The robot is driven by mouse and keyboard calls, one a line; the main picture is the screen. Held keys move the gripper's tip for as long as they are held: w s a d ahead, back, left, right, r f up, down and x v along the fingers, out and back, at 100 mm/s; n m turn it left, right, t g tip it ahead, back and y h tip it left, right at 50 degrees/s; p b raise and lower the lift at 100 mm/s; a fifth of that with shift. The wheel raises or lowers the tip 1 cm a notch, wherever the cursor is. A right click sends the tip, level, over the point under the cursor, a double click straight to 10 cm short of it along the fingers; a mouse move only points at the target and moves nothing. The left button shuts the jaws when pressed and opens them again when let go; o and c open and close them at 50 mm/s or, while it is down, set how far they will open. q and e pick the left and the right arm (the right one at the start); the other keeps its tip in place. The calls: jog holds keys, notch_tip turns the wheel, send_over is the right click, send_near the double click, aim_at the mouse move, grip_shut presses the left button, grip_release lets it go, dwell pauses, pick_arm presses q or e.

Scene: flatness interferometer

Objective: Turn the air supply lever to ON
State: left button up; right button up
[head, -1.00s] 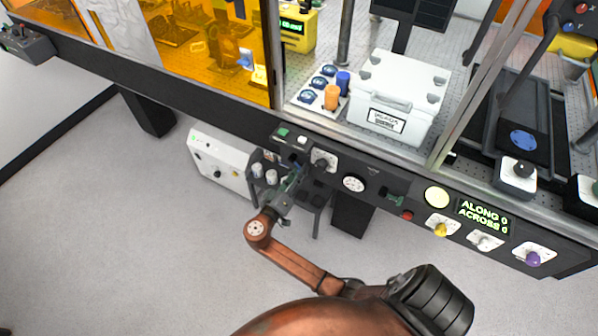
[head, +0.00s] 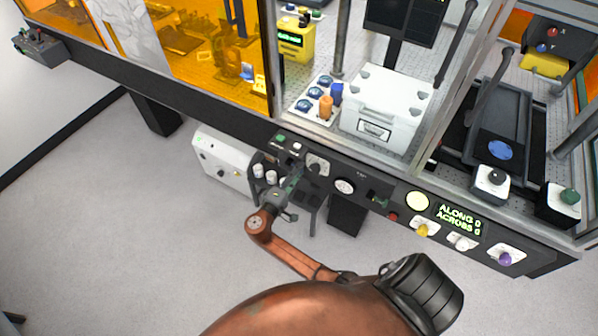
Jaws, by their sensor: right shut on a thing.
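The air supply lever appears to be the dark handle on a small white plate (head: 318,164) on the black front panel, left of a round white gauge (head: 344,186). My right gripper (head: 298,175) reaches up to the panel just left of this plate. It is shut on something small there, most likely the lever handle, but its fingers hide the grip. The lever's exact angle and its markings are too small to read. My left gripper is out of view.
Open floor lies in front.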

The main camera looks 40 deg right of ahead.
jog(key=shift+n, duration=0.4)
jog(key=shift+r, duration=0.1)
jog(key=o, duration=1.1)
jog(key=shift+o, duration=0.2)
jog(key=v, duration=1.2)
